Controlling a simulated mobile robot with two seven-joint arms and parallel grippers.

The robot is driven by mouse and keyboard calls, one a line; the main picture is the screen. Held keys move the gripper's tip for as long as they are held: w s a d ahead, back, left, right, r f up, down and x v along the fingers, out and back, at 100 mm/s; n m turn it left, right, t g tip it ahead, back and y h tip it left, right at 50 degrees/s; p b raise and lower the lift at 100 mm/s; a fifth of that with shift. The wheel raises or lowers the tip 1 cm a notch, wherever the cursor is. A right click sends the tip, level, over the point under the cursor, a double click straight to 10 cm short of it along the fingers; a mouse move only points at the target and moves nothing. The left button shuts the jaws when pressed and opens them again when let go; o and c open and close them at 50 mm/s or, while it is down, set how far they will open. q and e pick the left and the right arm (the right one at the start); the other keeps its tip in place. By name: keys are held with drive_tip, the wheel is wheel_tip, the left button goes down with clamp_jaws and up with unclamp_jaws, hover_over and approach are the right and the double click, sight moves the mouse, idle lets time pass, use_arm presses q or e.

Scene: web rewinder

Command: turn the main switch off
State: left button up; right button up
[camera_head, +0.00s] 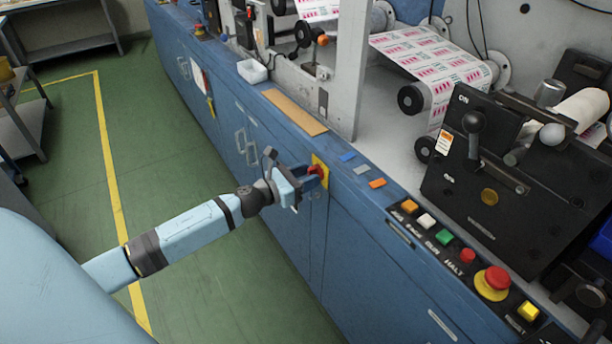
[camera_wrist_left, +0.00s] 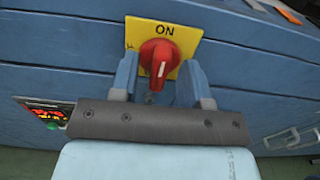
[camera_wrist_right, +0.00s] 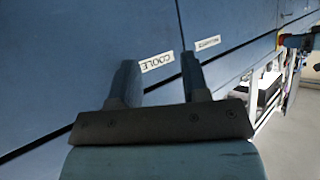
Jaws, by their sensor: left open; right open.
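The main switch is a red rotary knob on a yellow plate on the blue front of the machine. In the head view the knob (camera_head: 317,170) is partly hidden by my left gripper (camera_head: 308,178). In the left wrist view the knob (camera_wrist_left: 160,58) stands between the two fingers of my left gripper (camera_wrist_left: 158,78), with the word ON above it on the yellow plate (camera_wrist_left: 186,38). The white mark on the knob is near upright. The left fingers are open, one on each side of the knob. My right gripper (camera_wrist_right: 160,75) is open and empty, facing blue panels with small labels.
A control strip with coloured buttons and a red emergency stop (camera_head: 492,282) runs along the machine's edge at right. A black panel (camera_head: 500,190) with a lever stands above it. A white tray (camera_head: 252,71) sits on the ledge.

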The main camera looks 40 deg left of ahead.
use_arm(q)
drive_tip(key=shift+c, duration=0.4)
clamp_jaws()
